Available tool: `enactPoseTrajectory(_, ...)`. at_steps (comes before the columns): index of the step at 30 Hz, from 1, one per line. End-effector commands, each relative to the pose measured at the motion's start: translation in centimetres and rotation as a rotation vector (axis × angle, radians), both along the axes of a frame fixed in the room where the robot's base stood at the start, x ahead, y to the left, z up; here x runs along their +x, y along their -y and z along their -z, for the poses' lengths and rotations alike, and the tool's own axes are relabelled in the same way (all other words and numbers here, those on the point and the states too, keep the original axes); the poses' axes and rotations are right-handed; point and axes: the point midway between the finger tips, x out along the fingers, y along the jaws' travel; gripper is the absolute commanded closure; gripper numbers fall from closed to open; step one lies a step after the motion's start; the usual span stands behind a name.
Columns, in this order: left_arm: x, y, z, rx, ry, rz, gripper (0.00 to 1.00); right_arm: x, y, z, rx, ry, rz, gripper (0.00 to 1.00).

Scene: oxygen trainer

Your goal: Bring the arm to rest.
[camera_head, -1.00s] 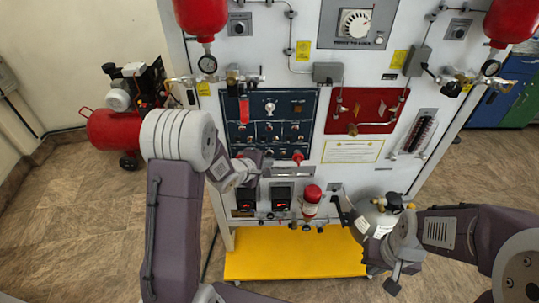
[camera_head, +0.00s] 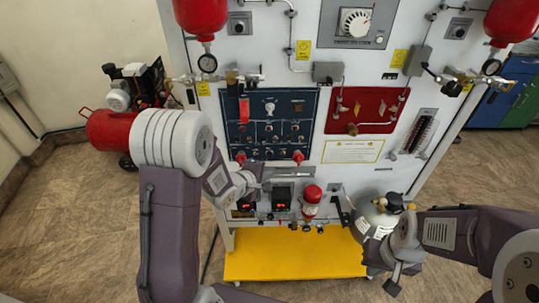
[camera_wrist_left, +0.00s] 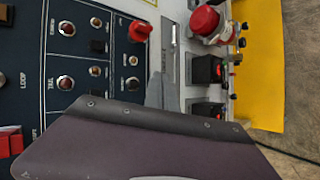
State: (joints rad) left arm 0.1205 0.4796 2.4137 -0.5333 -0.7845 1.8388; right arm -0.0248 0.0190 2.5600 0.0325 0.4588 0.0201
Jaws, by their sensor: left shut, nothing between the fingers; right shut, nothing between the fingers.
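My left gripper (camera_head: 257,178) is in front of the lower part of the trainer panel, just below the dark blue control board (camera_head: 270,120). In the head view it is small and partly hidden behind its own wrist. In the left wrist view its purple-grey body fills the bottom, and its grey finger part (camera_wrist_left: 166,93) points at the panel. It is shut and empty. My right gripper (camera_head: 393,286) hangs at the lower right, by the grey gas cylinder (camera_head: 372,222). It is shut and holds nothing.
The yellow base shelf (camera_head: 290,256) lies below. A red compressor (camera_head: 112,132) stands at the left. Tiled floor is open at the left.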

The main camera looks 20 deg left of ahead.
Motion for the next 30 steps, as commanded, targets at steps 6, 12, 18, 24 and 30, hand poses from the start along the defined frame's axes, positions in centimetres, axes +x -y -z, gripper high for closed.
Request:
enactPoseTrajectory(6,0.0,0.0,0.0,0.000,0.000,0.000,1.00,0.0,0.0,0.0,0.000,0.000,0.000,1.00)
enactPoseTrajectory(12,0.5,1.3,-2.9,0.007,0.061,0.031,1.00,0.0,0.0,-0.1,0.000,0.000,0.000,1.00)
enactPoseTrajectory(18,-3.7,-0.7,-5.2,0.373,-0.028,0.084,1.00,0.0,0.0,-0.2,0.000,0.000,0.000,1.00)
enactPoseTrajectory(24,-13.7,-2.7,-0.4,0.785,-0.361,0.521,1.00,0.0,0.0,-0.2,0.000,0.000,0.000,1.00)
enactPoseTrajectory(30,-21.5,-2.4,2.0,0.900,-0.518,1.043,1.00,0.0,0.0,-0.2,0.000,0.000,0.000,1.00)
